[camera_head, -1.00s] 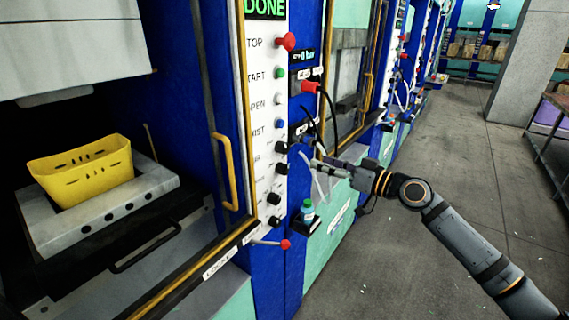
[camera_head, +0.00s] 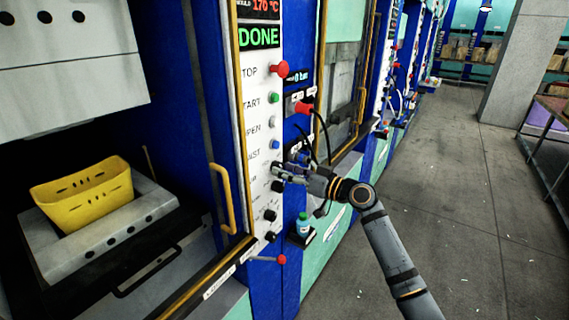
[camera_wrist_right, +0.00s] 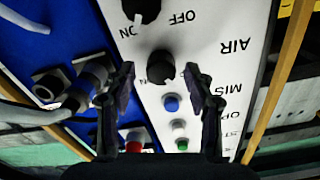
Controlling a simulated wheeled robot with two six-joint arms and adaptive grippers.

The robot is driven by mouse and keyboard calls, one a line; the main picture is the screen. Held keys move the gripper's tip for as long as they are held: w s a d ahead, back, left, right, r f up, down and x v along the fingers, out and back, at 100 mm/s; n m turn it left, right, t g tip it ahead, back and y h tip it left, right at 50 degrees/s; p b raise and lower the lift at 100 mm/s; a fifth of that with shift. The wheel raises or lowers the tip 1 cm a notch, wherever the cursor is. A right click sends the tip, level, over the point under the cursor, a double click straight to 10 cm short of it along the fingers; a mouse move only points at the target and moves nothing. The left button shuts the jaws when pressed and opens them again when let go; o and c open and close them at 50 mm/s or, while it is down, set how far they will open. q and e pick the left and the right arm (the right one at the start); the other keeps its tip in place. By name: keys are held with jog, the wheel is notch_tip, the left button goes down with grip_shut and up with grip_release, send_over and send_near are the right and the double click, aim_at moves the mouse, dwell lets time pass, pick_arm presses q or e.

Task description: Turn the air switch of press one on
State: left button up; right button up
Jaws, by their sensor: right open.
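The white control panel (camera_head: 256,130) of the near press carries a column of buttons and black knobs, with a lit DONE display above. My right gripper (camera_head: 277,170) is at the panel, level with the upper black knobs and below the blue button. In the right wrist view the black air switch knob (camera_wrist_right: 161,66) lies between the open fingertips (camera_wrist_right: 165,80), beside the upside-down AIR label. The fingers stand on both sides of it; contact cannot be told. In the head view my gripper hides this knob. My left gripper is not in view.
A red mushroom button (camera_head: 281,69) sticks out above. A red-tipped lever (camera_head: 281,259) and a small bottle (camera_head: 304,225) on a bracket are below. A yellow basket (camera_head: 85,193) sits in the open press.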

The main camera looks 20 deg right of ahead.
jog(key=shift+w+a, duration=0.35)
jog(key=shift+a, duration=0.05)
jog(key=shift+c, duration=0.3)
grip_shut()
